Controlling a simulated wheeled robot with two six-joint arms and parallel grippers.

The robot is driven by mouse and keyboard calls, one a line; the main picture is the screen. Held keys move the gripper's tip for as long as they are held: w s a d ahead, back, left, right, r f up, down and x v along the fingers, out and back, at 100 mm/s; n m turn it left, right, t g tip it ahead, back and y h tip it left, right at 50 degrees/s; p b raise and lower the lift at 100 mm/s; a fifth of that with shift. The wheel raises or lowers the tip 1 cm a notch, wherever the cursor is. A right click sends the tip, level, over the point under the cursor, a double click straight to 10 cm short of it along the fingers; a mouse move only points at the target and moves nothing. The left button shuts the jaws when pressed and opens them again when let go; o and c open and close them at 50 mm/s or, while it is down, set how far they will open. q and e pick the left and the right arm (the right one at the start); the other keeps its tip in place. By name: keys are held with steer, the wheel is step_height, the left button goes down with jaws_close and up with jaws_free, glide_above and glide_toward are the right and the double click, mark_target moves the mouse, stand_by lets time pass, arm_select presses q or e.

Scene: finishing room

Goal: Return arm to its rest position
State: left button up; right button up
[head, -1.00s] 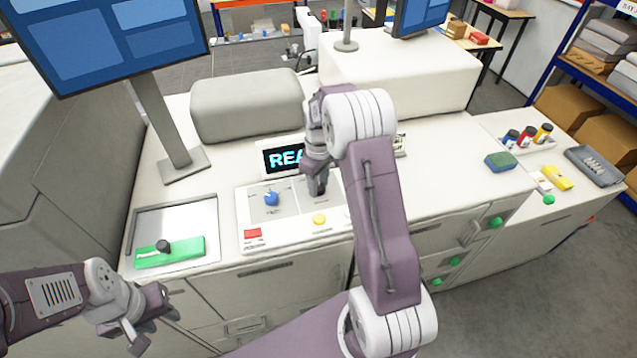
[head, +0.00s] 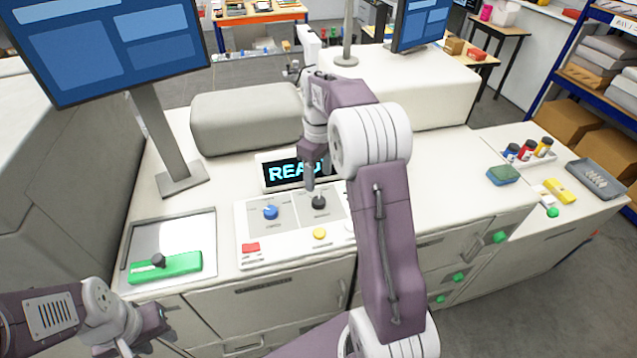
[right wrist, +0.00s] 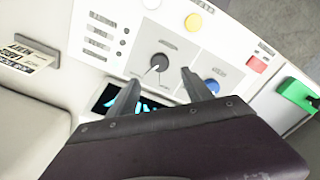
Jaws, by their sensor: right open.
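My right gripper (head: 311,181) hangs above the control panel (head: 285,235), just behind the black knob (head: 319,203). In the right wrist view its two fingers (right wrist: 160,92) are apart with nothing between them. The black knob (right wrist: 158,63) stands beyond the fingertips, apart from them as far as I can tell. A blue knob (head: 270,212) is to its left. My left gripper (head: 140,335) is at the lower left in the head view, in front of the counter; its fingers are partly cut off by the frame edge.
A display (head: 290,172) reading "READY", partly hidden by my right arm, stands behind the panel. A monitor (head: 105,45) stands at the back left. Bottles (head: 527,150) and a sponge (head: 503,175) lie at the right.

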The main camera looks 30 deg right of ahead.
stand_by(0.4)
steer(key=shift+m+t, duration=0.5)
steer(key=shift+m, duration=0.4)
steer(key=s+a+f, duration=0.2)
steer(key=s+a, duration=0.1)
steer(key=s+a+f, duration=0.1)
steer(key=a, duration=0.1)
steer(key=shift+s, duration=0.2)
steer(key=s+a+f+m+t, duration=0.1)
steer(key=s+a+f+m, duration=0.15)
steer(key=s, duration=0.25)
steer(key=s+a+f+m+t, duration=0.1)
steer(key=s+a+f, duration=0.15)
steer(key=s, duration=0.35)
steer(key=s+a+f+g+b, duration=0.1)
steer(key=s+f+b, duration=0.2)
steer(key=f+b, duration=0.4)
steer(key=shift+f+g, duration=0.4)
steer(key=shift+f, duration=0.05)
steer(key=shift+s, duration=0.15)
